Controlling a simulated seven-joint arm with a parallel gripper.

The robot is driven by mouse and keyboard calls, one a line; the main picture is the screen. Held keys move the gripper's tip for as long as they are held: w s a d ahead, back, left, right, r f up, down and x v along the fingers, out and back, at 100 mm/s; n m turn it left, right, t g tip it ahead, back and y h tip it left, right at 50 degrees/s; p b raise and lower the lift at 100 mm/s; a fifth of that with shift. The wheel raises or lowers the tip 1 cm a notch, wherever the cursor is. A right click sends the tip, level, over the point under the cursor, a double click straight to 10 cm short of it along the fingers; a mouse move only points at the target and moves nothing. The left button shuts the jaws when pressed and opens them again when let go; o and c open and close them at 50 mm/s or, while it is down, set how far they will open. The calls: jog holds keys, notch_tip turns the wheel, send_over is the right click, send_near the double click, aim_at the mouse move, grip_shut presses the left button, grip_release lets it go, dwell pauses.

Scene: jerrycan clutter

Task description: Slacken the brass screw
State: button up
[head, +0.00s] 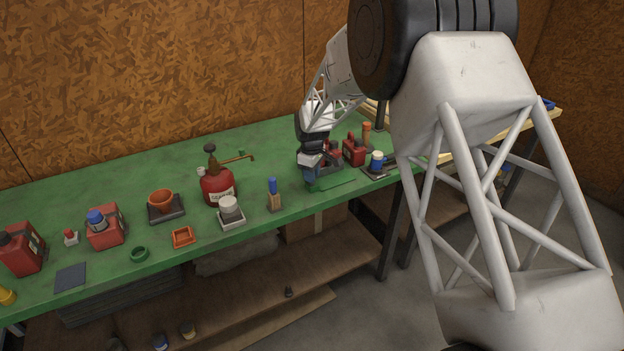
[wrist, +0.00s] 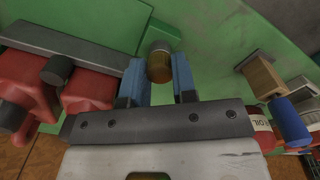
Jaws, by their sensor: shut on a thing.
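The brass screw (wrist: 160,65) is a short yellow-brown cylinder with a grey top in the wrist view. It stands between the two blue fingers of my gripper (wrist: 160,82), which is shut on it from both sides. In the head view my gripper (head: 311,172) is low over the green bench, at its right part near the front edge. The screw is hidden there by the gripper.
Red jerrycans (wrist: 85,90) stand close on the left in the wrist view, by a grey slab (wrist: 60,42). A wooden block with a blue top (head: 273,195) is left of my gripper. A blue-and-white mug (head: 377,160) stands right.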

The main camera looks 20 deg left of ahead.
jog(key=shift+n, duration=2.3)
jog(key=shift+n, duration=0.3)
jog(key=shift+n, duration=0.4)
jog(key=o, duration=0.6)
jog(key=shift+r, duration=0.1)
jog(key=shift+r, duration=1.45)
jog(key=o, duration=0.6)
jog(key=shift+r, duration=0.1)
